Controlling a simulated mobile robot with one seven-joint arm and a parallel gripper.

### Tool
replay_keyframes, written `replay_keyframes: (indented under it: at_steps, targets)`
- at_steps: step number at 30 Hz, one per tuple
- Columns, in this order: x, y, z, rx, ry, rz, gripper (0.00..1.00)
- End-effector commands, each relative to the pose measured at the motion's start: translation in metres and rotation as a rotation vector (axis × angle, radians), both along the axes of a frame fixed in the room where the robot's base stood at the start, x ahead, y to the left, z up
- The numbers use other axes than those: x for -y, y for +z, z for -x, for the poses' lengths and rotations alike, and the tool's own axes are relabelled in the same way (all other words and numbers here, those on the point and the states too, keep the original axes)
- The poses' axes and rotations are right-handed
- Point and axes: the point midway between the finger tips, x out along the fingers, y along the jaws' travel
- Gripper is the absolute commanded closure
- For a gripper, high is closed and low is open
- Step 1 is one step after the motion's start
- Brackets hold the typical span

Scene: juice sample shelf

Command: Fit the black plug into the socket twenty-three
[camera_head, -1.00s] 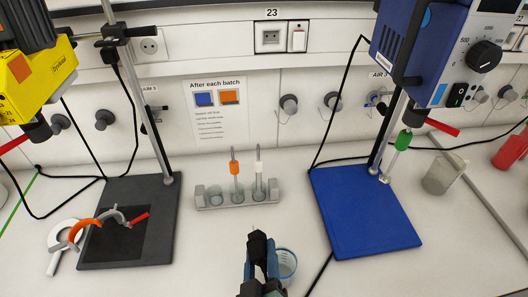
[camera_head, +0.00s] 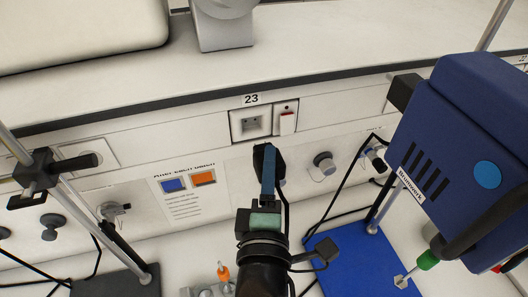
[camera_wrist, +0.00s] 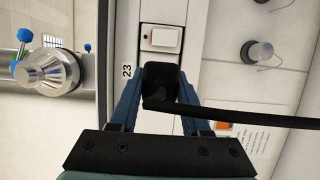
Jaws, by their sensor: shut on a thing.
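Socket twenty-three (camera_head: 252,123) is a square grey outlet in the white wall panel under the "23" label, with a white switch (camera_head: 286,119) to its right. My gripper (camera_head: 268,172) is shut on the black plug (camera_head: 264,157) just below the socket in the head view. The plug looks apart from the socket there; the depth gap is unclear. In the wrist view, the plug (camera_wrist: 160,80) sits between the two blue fingers and hides the socket. The switch (camera_wrist: 161,38) shows beyond it. The black cable (camera_wrist: 245,118) runs off to the right.
A large blue stirrer (camera_head: 470,150) hangs at the right over a blue base (camera_head: 350,265). A stand with a clamp (camera_head: 45,172) is at the left. Grey knobs (camera_head: 324,163) stick out of the wall right of the plug. A shelf ledge (camera_head: 300,65) runs above.

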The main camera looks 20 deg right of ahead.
Motion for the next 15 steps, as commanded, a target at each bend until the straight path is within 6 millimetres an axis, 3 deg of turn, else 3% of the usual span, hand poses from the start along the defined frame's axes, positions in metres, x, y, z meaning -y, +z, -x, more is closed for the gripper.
replay_keyframes:
  at_steps: [15]
  targets:
    - [0.000,-0.001,-0.039,0.003,0.001,-0.002,1.00]
